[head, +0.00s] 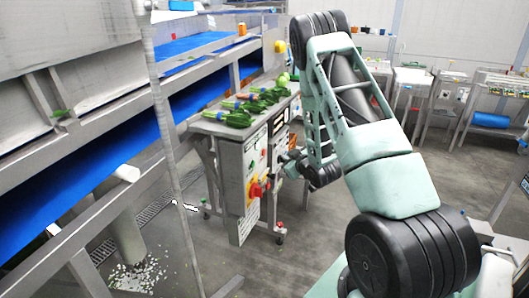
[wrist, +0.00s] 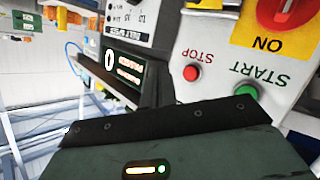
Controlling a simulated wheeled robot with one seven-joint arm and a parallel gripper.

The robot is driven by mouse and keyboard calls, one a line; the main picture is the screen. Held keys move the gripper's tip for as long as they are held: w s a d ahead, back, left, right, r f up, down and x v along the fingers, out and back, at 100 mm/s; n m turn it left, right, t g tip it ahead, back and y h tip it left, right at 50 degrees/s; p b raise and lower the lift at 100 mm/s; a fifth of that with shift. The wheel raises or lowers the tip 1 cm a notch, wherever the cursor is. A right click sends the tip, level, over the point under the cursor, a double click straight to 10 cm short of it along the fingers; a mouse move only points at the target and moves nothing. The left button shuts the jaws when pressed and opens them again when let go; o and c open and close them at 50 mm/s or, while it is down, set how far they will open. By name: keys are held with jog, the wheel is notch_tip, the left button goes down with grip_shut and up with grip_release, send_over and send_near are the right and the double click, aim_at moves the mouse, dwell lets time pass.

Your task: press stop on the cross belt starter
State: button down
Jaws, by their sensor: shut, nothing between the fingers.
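The cross belt starter (wrist: 222,45) is a pale panel on the right of the wrist view, upside down there. Its red STOP button (wrist: 191,73) is left of the green START button (wrist: 247,91). A red rotary switch (wrist: 290,12) sits on a yellow plate marked ON; the same switch also shows in the head view (head: 257,189). My gripper (head: 284,164) is shut and empty, close to the cabinet front in the head view. In the wrist view its dark body fills the bottom, apart from the STOP button in the picture. The fingertip contact is not clear.
A panel with a lit display (wrist: 123,66) is beside the starter. Bunches of greens (head: 228,117) lie on the steel cabinet top. A blue belt conveyor (head: 75,175) runs along the left, with a thin post (head: 165,130) before it. Floor is open in front of the cabinet.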

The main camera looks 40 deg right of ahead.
aim_at(263, 152)
jog(key=shift+w+a, duration=0.35)
jog(key=shift+w, duration=0.45)
jog(key=shift+w+a, duration=0.3)
jog(key=shift+w, duration=0.45)
jog(key=shift+w+a, duration=0.35)
jog(key=shift+w, duration=0.45)
jog(key=shift+w+a+b, duration=0.15)
jog(key=shift+w+b, duration=0.2)
jog(key=shift+w+a, duration=0.2)
jog(key=shift+w, duration=0.25)
dwell(1.1)
jog(key=shift+s, duration=0.1)
jog(key=shift+s+d+b, duration=0.35)
jog(key=shift+s, duration=0.35)
jog(key=shift+s, duration=0.1)
